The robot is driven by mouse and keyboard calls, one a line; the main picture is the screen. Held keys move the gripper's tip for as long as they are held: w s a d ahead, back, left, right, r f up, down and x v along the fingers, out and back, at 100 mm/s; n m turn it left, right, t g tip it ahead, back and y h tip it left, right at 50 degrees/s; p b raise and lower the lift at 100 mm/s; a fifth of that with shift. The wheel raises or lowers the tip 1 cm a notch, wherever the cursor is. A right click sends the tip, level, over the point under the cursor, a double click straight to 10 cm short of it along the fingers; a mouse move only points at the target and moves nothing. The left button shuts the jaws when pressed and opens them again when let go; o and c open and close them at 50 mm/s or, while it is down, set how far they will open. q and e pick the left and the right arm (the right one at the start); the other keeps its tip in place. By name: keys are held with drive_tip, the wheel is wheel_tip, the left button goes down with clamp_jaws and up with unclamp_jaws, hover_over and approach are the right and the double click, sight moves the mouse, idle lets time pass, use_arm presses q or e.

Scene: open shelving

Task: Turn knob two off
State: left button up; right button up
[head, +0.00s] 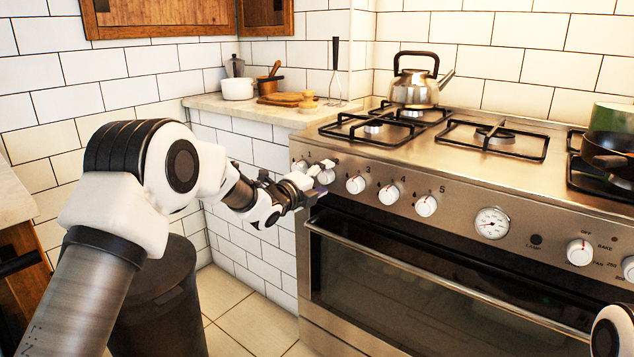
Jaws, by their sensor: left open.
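The stove (470,150) has a steel front panel with a row of white knobs with red marks. Knob two (326,176) is the second from the left and is partly hidden by my left gripper (318,178). My left gripper is open, with its fingers at this knob; whether they touch it I cannot tell. The knob's pointer setting is hidden. Knob one (300,165) shows just left of the gripper, and knob three (356,184) is just right of it. My right gripper is out of view; only part of my right arm shows at the lower right corner.
Knob four (389,194), knob five (426,205) and a round gauge (491,223) continue the row. The oven handle (440,280) runs below. A kettle (414,85) and a dark pan (608,158) stand on the stove. A tiled counter (250,108) adjoins at left.

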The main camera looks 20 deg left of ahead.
use_arm(q)
drive_tip(key=f+v, duration=0.1)
drive_tip(key=v, duration=1)
drive_tip(key=shift+s+r, duration=0.4)
drive_tip(key=shift+r, duration=0.1)
drive_tip(key=shift+a, duration=0.1)
